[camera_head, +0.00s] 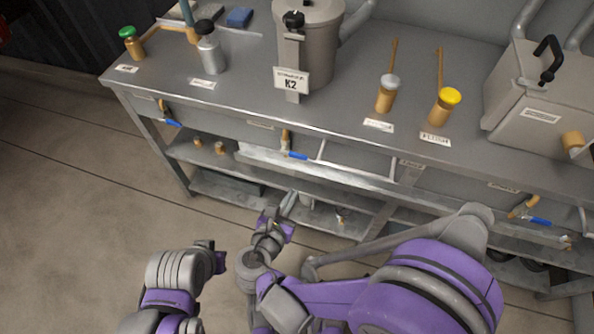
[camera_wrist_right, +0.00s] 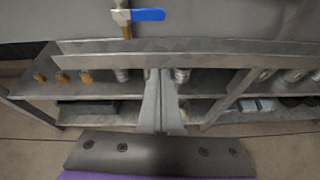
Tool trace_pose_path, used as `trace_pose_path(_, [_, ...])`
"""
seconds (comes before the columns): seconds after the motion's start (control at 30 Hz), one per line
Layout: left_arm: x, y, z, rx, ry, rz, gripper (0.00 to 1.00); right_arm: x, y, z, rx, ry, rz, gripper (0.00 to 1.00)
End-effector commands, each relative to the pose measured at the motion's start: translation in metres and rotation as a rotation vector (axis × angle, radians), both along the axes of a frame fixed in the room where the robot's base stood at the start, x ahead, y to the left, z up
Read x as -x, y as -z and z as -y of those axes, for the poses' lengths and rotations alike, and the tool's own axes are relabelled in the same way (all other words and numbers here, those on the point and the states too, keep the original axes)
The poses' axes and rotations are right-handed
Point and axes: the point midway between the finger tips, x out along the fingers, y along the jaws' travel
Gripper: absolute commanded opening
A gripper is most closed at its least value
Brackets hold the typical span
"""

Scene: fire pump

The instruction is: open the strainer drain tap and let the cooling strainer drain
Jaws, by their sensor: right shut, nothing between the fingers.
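A grey cylindrical vessel (camera_head: 325,45) stands on the bench, with a plate marked K2 (camera_head: 291,81) in front. Below it, at the bench's front, is a brass tap with a blue lever (camera_head: 297,156). The lever lies crosswise, pointing right; it also shows at the top of the right wrist view (camera_wrist_right: 148,15). I see no water at its outlet. My right gripper (camera_head: 290,199) is shut and empty, below and in front of this tap, apart from it; its fingers (camera_wrist_right: 160,80) show in the wrist view. My left gripper (camera_head: 219,259) is low on the left, its fingers unclear.
Other blue-lever taps are at the left (camera_head: 171,122) and right (camera_head: 538,221) of the bench front. A metal channel (camera_head: 330,176) runs below the middle tap. Open floor lies left.

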Motion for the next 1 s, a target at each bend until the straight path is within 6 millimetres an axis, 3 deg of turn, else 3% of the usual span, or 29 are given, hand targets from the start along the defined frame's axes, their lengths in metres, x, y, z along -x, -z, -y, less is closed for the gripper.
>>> trace_pose_path(0.17, [0.000,-0.002,0.000,0.000,0.000,0.001,0.00,0.002,-0.005,-0.015,0.085,-0.054,0.023,0.00])
trace_pose_path(0.57, [0.000,-0.001,0.000,0.000,0.000,0.000,0.00,-0.001,-0.003,-0.014,0.088,-0.054,0.024,0.00])
trace_pose_path(0.77, [-0.001,0.006,0.000,0.000,0.000,-0.002,0.00,-0.025,0.006,-0.005,0.088,-0.051,0.023,0.00])
trace_pose_path(1.0, [-0.003,0.017,0.000,0.000,0.000,-0.004,0.00,-0.073,0.024,0.011,0.088,-0.049,0.023,0.00])
